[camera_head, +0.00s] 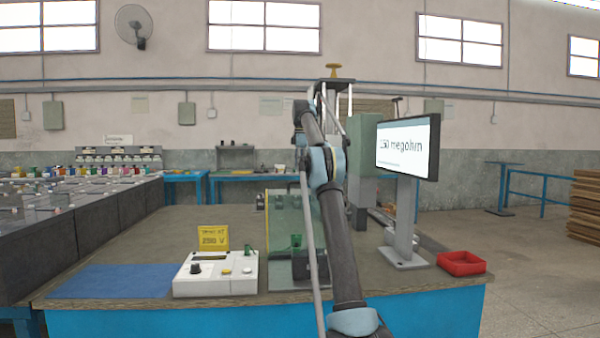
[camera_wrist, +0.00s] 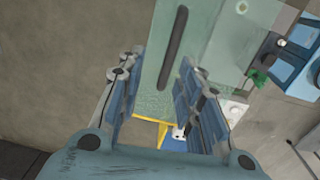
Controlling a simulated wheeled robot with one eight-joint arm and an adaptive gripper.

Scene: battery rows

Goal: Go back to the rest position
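My gripper (camera_wrist: 158,65) fills the lower middle of the wrist view. Its two blue-padded fingers are apart, with a wide gap and nothing held between them. Through the gap I see a green transparent panel (camera_wrist: 150,103) with a dark slot, and a bit of yellow and blue beyond it. In the head view my arm rises from the bottom centre over the workbench. The gripper itself cannot be made out there. The transparent panel (camera_head: 284,215) stands behind and left of my arm, which partly covers it.
A white control box (camera_head: 215,275), a yellow display (camera_head: 213,238) and a blue mat (camera_head: 115,281) lie left on the workbench (camera_head: 150,235). A monitor (camera_head: 405,147) and red tray (camera_head: 461,263) stand right. Dark-walled trays (camera_head: 85,220) line the far left.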

